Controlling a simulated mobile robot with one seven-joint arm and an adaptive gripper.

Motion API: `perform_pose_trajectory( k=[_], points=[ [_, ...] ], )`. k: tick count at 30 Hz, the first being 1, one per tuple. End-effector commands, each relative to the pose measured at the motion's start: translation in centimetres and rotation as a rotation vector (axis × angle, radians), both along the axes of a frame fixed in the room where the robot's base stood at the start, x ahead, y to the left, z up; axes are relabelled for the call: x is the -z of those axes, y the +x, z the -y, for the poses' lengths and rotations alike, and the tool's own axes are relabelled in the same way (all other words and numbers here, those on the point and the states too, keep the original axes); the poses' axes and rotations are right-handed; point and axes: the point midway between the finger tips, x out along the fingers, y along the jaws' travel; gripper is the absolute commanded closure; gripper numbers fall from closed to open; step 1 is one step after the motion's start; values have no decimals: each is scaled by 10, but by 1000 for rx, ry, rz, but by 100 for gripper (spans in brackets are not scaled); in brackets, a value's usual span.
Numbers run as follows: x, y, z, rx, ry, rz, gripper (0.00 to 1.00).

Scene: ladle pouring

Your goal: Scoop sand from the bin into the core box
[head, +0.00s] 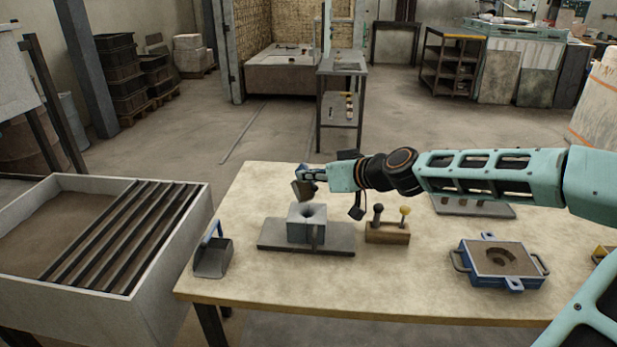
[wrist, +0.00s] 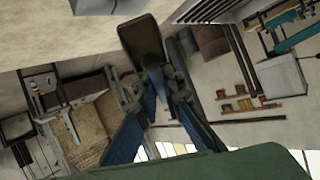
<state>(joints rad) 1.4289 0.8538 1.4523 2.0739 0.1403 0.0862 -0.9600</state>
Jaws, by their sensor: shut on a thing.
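My gripper (head: 316,174) is shut on a small brown-grey scoop (head: 304,190), tilted in the air just above the core box. The core box (head: 299,231) is a grey block with a funnel-shaped opening on top, upright on a dark plate (head: 340,242). The sand bin (head: 160,310) at the left holds brown sand (head: 50,235), with dark bars over its right part.
A dark scoop with a blue handle (head: 213,258) lies at the table's left edge. A wooden block with upright tools (head: 388,233) stands right of the core box. A blue-framed mould (head: 500,262) sits farther right. The front middle of the table (head: 370,290) is clear.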

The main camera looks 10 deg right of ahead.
Motion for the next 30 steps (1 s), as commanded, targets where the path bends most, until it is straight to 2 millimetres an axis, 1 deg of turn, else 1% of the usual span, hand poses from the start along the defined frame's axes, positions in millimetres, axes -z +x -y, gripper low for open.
perform_pose_trajectory(
  k=[7,30],
  points=[
    [2,-1,0,0,4,8,100],
    [5,-11,4,1,50,131,100]
  ],
)
